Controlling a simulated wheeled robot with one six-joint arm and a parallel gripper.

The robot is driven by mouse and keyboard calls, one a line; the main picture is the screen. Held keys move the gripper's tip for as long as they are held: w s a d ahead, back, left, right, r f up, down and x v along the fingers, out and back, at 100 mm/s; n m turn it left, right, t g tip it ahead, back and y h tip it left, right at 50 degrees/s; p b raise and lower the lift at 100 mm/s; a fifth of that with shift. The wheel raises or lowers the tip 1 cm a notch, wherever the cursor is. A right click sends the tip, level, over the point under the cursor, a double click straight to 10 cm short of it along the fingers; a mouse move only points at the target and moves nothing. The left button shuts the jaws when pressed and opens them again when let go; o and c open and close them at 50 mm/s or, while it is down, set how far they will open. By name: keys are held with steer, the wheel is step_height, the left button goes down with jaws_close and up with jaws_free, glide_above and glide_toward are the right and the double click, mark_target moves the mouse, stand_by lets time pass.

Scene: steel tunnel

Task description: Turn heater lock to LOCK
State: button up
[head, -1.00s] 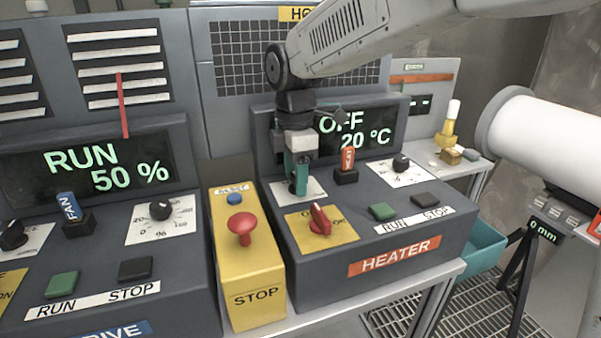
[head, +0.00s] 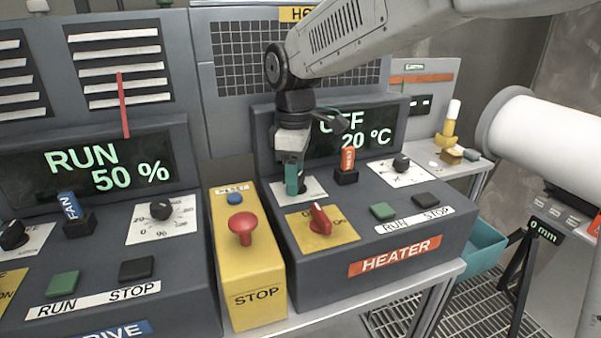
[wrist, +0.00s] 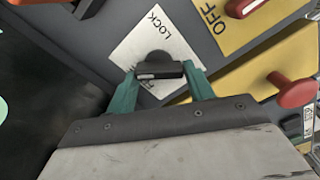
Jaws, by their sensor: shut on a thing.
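The heater lock is a dark knob (wrist: 160,69) on a white plate (wrist: 178,48) marked LOCK, seen in the wrist view. A small white mark shows on the knob's near side, toward its left end; I cannot tell if it lines up with the word LOCK. My gripper (wrist: 160,73) has its two teal fingers closed on either side of the knob. In the head view my gripper (head: 295,180) points down over the white plate (head: 316,188) at the heater box's (head: 330,275) back left, and it hides most of the knob.
A red switch (head: 320,219) on a yellow plate sits just in front of the lock. An orange-topped key switch (head: 347,160) stands close to its right. The yellow STOP box (head: 250,290) with a red button (head: 243,227) is to the left. The heater display (head: 355,130) reads OFF, 20 °C.

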steer(key=m, duration=0.6)
steer(key=shift+w+d+r, duration=0.15)
steer(key=shift+w+r, duration=0.05)
steer(key=shift+w, duration=0.2)
steer(key=m, duration=0.4)
steer(key=shift+d, duration=0.1)
steer(key=shift+f+m, duration=0.1)
steer(key=shift+m, duration=0.9)
steer(key=shift+c, duration=0.2)
steer(key=shift+s, duration=0.1)
steer(key=shift+f, duration=0.1)
steer(key=o, duration=1)
steer(key=shift+d, duration=0.1)
